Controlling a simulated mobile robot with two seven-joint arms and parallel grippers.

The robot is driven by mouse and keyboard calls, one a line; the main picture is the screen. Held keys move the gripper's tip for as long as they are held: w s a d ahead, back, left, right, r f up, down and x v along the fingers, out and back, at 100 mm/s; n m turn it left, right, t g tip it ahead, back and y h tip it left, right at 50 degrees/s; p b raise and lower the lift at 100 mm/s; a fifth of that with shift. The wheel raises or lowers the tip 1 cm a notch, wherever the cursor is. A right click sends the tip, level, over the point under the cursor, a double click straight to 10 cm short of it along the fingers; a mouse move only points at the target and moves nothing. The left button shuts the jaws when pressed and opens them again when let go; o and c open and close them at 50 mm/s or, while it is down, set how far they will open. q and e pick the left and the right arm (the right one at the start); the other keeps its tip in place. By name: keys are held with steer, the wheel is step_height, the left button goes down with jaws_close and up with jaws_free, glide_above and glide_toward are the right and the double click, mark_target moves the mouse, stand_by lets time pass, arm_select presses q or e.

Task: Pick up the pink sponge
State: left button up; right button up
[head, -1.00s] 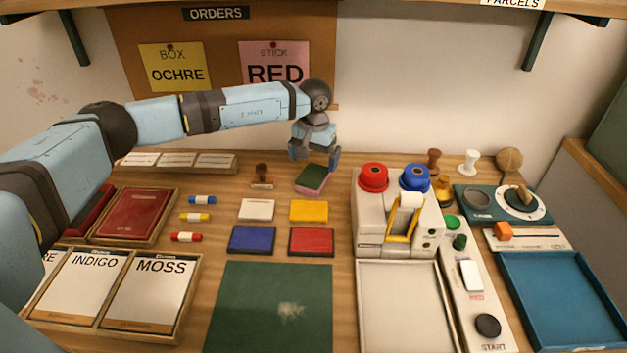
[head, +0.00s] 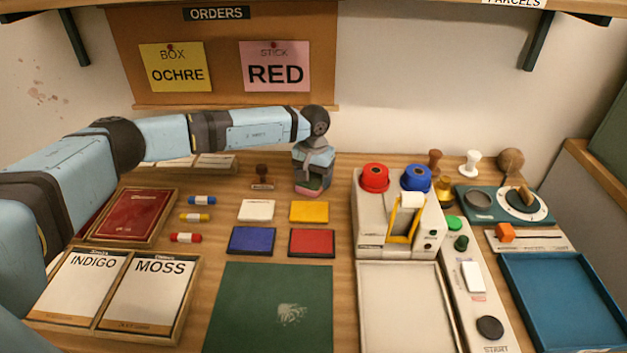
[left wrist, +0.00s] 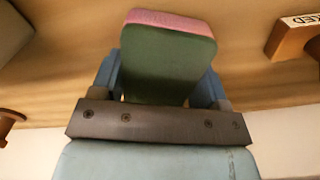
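The pink sponge (head: 309,185) has a green top layer and lies at the back middle of the table. My left gripper (head: 314,180) is down over it and hides much of it in the head view. In the left wrist view the sponge (left wrist: 168,60) shows its green face and pink edge, between the two blue fingers of my left gripper (left wrist: 160,85). One finger is on each side, very close to the sponge. Whether they press on it is not clear. My right gripper is not in view.
A dark-handled stamp (head: 262,178) stands just left of the sponge. The yellow pad (head: 309,212) and white pad (head: 257,210) lie in front of it. The machine with red and blue knobs (head: 397,230) stands to the right. The corkboard (head: 225,90) is behind.

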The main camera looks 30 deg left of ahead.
mark_target(313, 175)
arm_select(q)
steer(key=shift+c, duration=1.3)
steer(key=shift+r, duration=0.15)
step_height(313, 175, up, 20)
steer(key=p, duration=0.1)
steer(key=shift+p, duration=0.4)
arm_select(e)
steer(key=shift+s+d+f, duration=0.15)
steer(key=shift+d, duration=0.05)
